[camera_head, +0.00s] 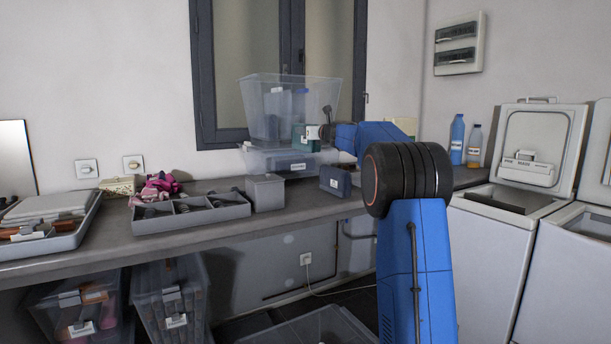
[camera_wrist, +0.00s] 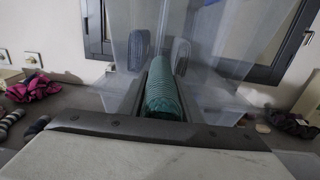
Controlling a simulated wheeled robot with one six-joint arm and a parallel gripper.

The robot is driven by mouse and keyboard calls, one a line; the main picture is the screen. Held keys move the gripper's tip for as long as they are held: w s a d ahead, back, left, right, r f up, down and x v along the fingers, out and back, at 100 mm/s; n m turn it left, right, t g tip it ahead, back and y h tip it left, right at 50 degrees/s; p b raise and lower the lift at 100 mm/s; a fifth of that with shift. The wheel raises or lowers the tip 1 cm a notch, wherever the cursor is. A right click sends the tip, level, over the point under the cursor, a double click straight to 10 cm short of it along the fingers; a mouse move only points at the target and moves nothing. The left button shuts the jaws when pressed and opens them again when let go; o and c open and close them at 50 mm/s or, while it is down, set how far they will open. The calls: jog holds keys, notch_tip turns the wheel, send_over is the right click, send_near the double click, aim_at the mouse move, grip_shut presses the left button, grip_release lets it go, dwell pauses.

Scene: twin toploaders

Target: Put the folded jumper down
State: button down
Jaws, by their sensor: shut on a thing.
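The folded jumper is a ribbed teal-green roll in the wrist view (camera_wrist: 162,92), held lengthwise between the fingers of my gripper (camera_wrist: 163,75). In the head view my gripper (camera_head: 314,133) is at the right front of a tall clear tub (camera_head: 265,95), and a bit of the teal jumper (camera_head: 299,140) shows beside it. I cannot tell whether the jumper is inside the tub or just in front of its wall. Two grey-blue folded items (camera_wrist: 138,50) stand upright beyond the jumper, seen with the tub's clear walls.
The tub stands on a lidded clear box (camera_head: 270,161) on the grey worktop (camera_head: 225,238). A small grey bin (camera_head: 265,192), a dark blue pouch (camera_head: 335,181) and a divided grey tray (camera_head: 190,216) are in front. Pink cloth (camera_head: 160,185) lies left. Toploaders (camera_head: 487,260) stand right.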

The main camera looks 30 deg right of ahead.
notch_tip(320, 180, down, 18)
jog(key=shift+r, duration=0.2)
dwell(0.4)
jog(key=c, duration=1.3)
grip_release()
jog(key=shift+f, duration=0.1)
jog(key=shift+s, duration=0.15)
